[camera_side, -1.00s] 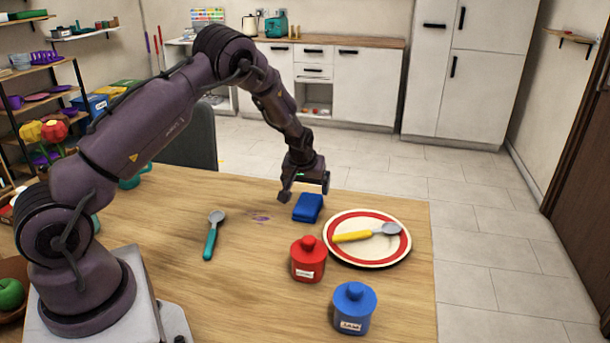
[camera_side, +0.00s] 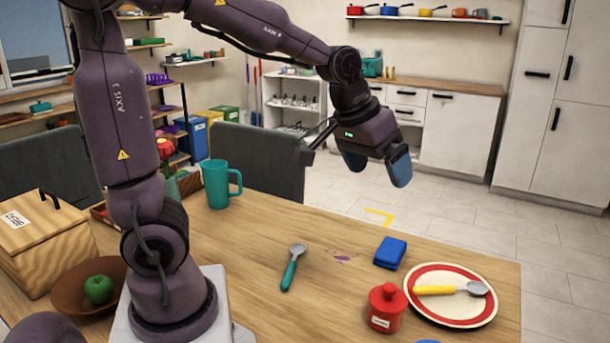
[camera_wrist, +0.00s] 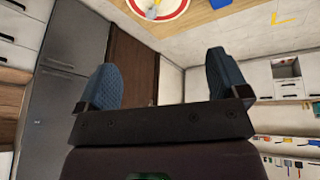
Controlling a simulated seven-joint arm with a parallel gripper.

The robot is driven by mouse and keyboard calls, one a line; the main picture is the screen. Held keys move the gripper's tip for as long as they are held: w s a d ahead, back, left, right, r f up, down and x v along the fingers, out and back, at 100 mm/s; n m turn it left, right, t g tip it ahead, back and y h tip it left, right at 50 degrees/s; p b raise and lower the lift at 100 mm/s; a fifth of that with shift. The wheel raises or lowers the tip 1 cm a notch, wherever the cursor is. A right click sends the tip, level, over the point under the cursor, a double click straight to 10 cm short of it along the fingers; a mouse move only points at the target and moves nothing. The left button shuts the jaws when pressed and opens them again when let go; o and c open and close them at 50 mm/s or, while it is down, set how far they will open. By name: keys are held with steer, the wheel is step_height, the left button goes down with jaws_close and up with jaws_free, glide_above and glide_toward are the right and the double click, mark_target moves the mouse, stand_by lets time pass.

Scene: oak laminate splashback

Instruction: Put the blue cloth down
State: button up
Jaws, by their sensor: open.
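The blue cloth (camera_side: 390,253), a small folded block, lies on the table beside the plate, near the table's far edge. A corner of something blue, likely the cloth, shows at the top of the wrist view (camera_wrist: 219,3). My gripper (camera_side: 375,172) is raised above and beyond the table's far edge, up and left of the cloth in the side view, and apart from it. In the wrist view its two blue-padded fingers (camera_wrist: 163,80) stand wide apart with nothing between them.
A red-rimmed plate (camera_side: 428,308) holds a yellow-handled spoon (camera_side: 440,290). A teal-handled spoon (camera_side: 291,270) lies left of a purple stain (camera_side: 342,258). A teal jug (camera_side: 216,186) stands at the back left.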

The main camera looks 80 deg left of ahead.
steer(key=s+d+r+m, duration=0.1)
steer(key=s+d+m, duration=0.1)
steer(key=s, duration=0.4)
steer(key=s+d+r+m, duration=0.1)
steer(key=s+d, duration=0.2)
steer(key=s, duration=0.4)
steer(key=shift+s+m+t, duration=0.2)
steer(key=shift+m+t, duration=0.1)
steer(key=shift+m, duration=0.1)
steer(key=shift+o, duration=0.5)
